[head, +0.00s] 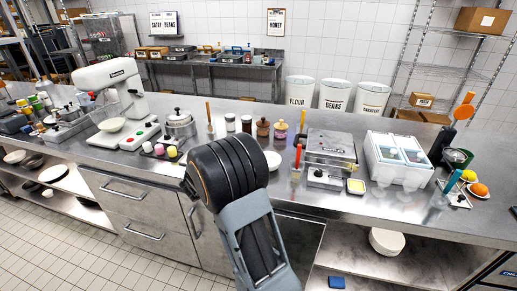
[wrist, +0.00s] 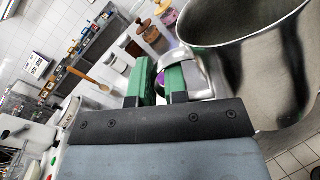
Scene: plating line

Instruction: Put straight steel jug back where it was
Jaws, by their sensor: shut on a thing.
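A steel jug (wrist: 255,75) fills the right side of the wrist view, large and close, with its open round rim toward the top. Its curved handle (wrist: 203,72) lies at my gripper. My gripper (wrist: 161,84) has green finger pads and is shut on this handle. The wrist view is tilted, so I cannot tell how upright the jug is. In the head view my own arm hides the gripper and I cannot make out the jug.
The steel counter (head: 232,117) carries a white mixer (head: 115,90), a lidded pot (head: 179,123), several jars and a steel press (head: 330,150). A white two-lidded container (head: 397,158) stands further right. A wooden spoon (wrist: 90,80) stands up left of my gripper in the wrist view.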

